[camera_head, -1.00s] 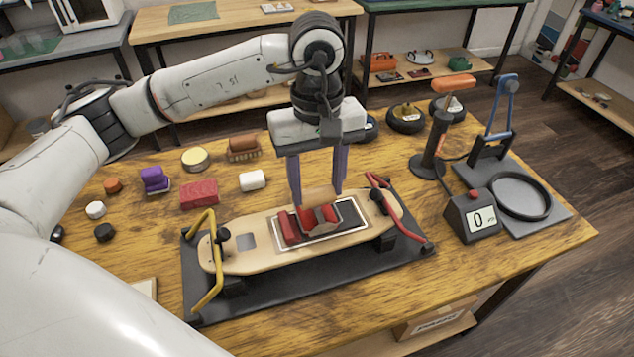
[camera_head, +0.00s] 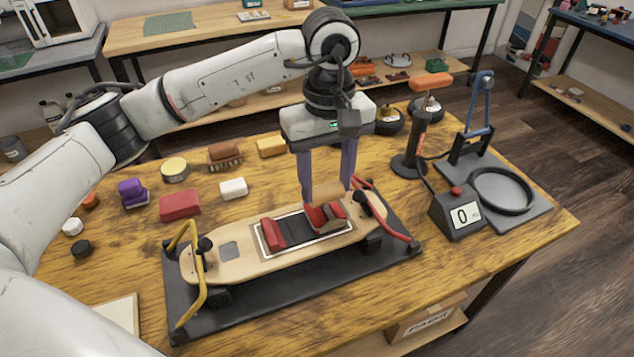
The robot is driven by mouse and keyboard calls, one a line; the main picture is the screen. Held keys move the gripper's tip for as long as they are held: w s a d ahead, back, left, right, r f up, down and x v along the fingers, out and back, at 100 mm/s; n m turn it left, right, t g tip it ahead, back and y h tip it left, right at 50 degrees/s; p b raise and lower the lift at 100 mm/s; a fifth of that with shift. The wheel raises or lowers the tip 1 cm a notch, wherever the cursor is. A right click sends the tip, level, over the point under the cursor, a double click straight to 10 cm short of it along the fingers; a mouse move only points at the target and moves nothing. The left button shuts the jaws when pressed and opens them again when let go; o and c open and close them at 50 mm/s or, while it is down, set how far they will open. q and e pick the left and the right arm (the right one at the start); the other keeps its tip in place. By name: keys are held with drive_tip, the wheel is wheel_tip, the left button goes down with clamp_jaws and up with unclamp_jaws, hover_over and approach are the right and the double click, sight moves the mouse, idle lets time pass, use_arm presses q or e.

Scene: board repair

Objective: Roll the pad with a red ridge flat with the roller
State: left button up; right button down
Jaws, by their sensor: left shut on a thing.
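A skateboard deck (camera_head: 225,262) lies in a stand on a black mat. On the deck is a dark pad (camera_head: 293,228) with a pale border. A red ridge (camera_head: 272,233) stands up at the pad's left end. The roller is at the pad's right end, apart from the ridge. Whether it touches the pad is hard to tell. My right gripper is not in view.
A yellow bar (camera_head: 190,285) rises at the stand's left and a red bar (camera_head: 392,225) at its right. Several small blocks and tins, including a red block (camera_head: 180,205), lie behind.

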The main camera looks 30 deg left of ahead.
use_arm(q)
drive_tip(key=shift+w+d+f, duration=0.1)
drive_tip(key=shift+w+d, duration=0.3)
drive_tip(key=shift+d, duration=0.15)
drive_tip(key=shift+s+a+b, duration=0.45)
drive_tip(key=shift+s+a, duration=0.65)
drive_tip(key=shift+s+a+b, duration=0.65)
drive_tip(key=shift+s+a, duration=0.45)
drive_tip(key=shift+s, duration=0.05)
drive_tip(key=shift+w+d, duration=0.95)
drive_tip(key=shift+w, duration=0.25)
drive_tip(key=shift+w+d, duration=1.1)
drive_tip(key=shift+d, duration=0.15)
drive_tip(key=shift+s+a+b, duration=0.6)
drive_tip(key=shift+s+a, duration=0.4)
drive_tip(key=shift+s, duration=0.25)
drive_tip(key=shift+a, duration=0.1)
